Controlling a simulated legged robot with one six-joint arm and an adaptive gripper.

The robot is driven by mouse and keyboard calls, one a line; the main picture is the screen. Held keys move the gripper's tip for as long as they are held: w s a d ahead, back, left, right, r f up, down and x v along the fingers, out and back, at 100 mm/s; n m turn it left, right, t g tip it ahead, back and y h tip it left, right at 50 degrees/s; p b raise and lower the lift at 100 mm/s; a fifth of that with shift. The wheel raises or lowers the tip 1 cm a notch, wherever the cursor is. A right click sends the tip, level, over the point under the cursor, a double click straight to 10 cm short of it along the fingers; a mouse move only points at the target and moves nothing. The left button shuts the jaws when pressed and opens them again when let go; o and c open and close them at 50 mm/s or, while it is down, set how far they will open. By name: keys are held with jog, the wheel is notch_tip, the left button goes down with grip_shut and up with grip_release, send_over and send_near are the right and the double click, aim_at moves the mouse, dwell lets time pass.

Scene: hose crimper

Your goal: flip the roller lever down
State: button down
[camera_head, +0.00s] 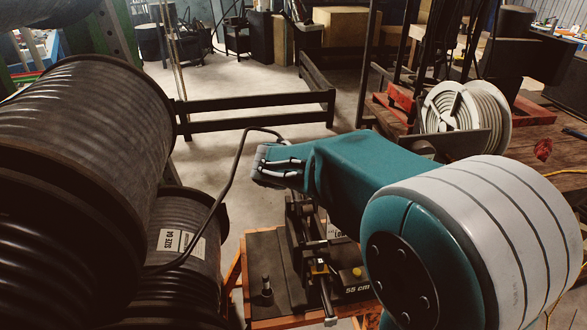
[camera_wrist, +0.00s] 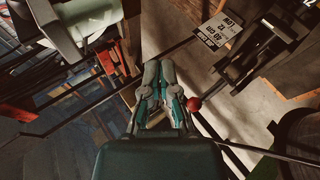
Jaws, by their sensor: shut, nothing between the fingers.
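In the wrist view my gripper (camera_wrist: 160,68) is shut and empty, its two grey-tipped fingers together. A red ball knob (camera_wrist: 193,104) is just right of the fingers, close to them in the picture; whether they touch it I cannot tell. A thin dark bar runs near the knob. In the head view the dark crimper machine (camera_head: 310,240) stands on a bench below my teal arm, which hides part of it. I cannot make out the gripper or the red knob there. Which part is the roller lever, and its exact position, is not clear.
Large black hose reels (camera_head: 85,150) stand close on the left, with a dark hose arching from them toward the arm. A white reel (camera_head: 465,115) sits on a wooden bench at right. A low dark rail (camera_head: 255,121) stands behind the machine, with open floor beyond.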

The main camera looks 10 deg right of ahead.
jog(key=w+a+f+n+t+h, duration=0.1)
jog(key=w+a+f+n+t, duration=0.2)
jog(key=w+a, duration=0.4)
jog(key=w+a+f+n+t+h, duration=0.1)
jog(key=w+a+f+n+t, duration=0.2)
jog(key=w, duration=0.8)
jog(key=a+f+t, duration=0.2)
jog(key=a+f, duration=0.2)
jog(key=f, duration=0.1)
jog(key=shift+w+t, duration=0.35)
jog(key=shift+t, duration=0.05)
jog(key=w+d, duration=0.3)
jog(key=d, duration=0.5)
jog(key=shift+w+d, duration=0.35)
jog(key=shift+w, duration=0.05)
jog(key=shift+s, duration=0.1)
jog(key=shift+s+f+h, duration=0.1)
jog(key=shift+s+h, duration=0.3)
jog(key=shift+s, duration=0.05)
